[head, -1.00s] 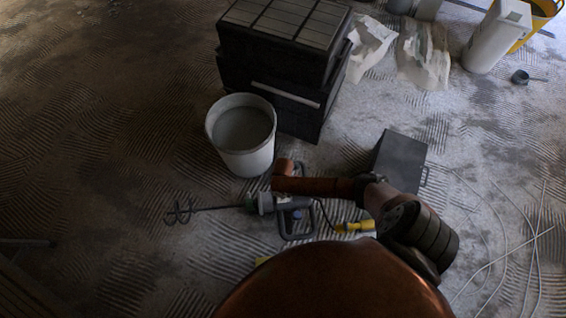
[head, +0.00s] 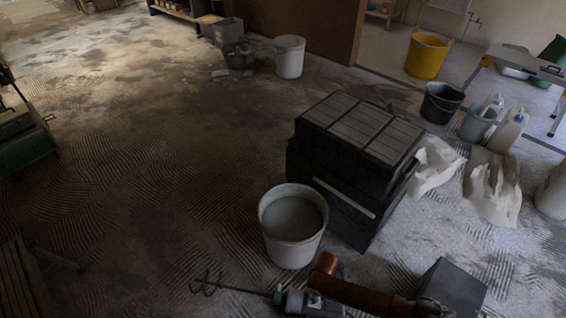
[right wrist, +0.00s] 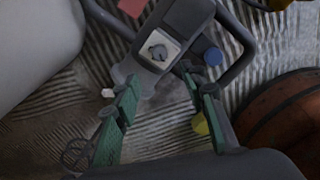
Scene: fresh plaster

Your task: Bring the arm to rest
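My right gripper (right wrist: 160,85) shows in the right wrist view with its two green-padded fingers spread apart. Nothing sits between the fingers. A grey mixing drill (right wrist: 180,22) with a loop handle and a blue button lies beyond the fingertips, seemingly on the floor. My left gripper is in neither current view.
A white bucket of grey mix (head: 292,258) stands beside stacked black toolboxes (head: 345,213). A dark grey case (head: 450,287) is at lower right. Torn paper sacks (head: 492,190), a black bucket (head: 441,103) and a yellow tub (head: 428,55) lie farther right. The ridged floor at left is mostly open.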

